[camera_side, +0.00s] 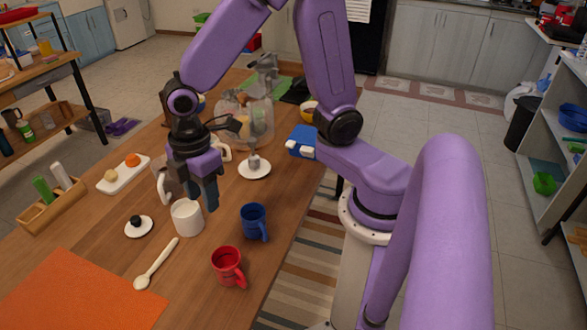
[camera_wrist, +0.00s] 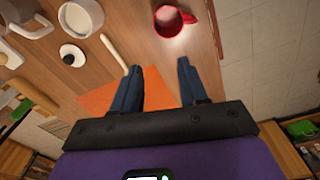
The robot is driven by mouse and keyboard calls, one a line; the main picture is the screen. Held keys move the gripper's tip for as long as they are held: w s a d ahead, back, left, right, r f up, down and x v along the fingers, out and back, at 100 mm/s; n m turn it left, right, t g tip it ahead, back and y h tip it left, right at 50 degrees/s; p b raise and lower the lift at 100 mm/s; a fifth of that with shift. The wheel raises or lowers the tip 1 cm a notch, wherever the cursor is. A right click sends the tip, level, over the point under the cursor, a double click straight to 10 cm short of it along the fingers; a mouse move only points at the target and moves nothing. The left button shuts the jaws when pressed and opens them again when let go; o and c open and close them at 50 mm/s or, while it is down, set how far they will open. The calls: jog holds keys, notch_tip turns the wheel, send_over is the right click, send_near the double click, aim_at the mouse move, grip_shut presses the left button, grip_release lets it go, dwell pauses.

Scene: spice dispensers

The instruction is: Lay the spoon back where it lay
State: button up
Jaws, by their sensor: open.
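The pale spoon (camera_side: 157,262) lies on the wooden table, its handle pointing up and right toward the white mug and its bowl near the orange mat. In the wrist view the spoon (camera_wrist: 114,53) shows its handle; its other end is partly hidden by my left finger. My gripper (camera_side: 203,192) is open and empty, pointing down above the table around the white mug. In the wrist view the space between the fingers (camera_wrist: 160,68) is empty. The spoon is apart from both fingers, as far as the side view shows.
A white mug (camera_side: 187,218), blue mug (camera_side: 253,221) and red mug (camera_side: 228,266) stand near the spoon. A saucer with a dark knob (camera_side: 137,224) sits to its left. The orange mat (camera_side: 75,295) covers the front left. A wooden rack with shakers (camera_side: 52,205) stands farther left.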

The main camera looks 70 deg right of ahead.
jog(key=s+d+r+m, duration=0.1)
jog(key=s+d, duration=0.3)
jog(key=s, duration=0.4)
jog(key=s+d+r+m, duration=0.1)
jog(key=s+d+r, duration=0.2)
jog(key=s, duration=0.4)
jog(key=shift+s+d, duration=0.35)
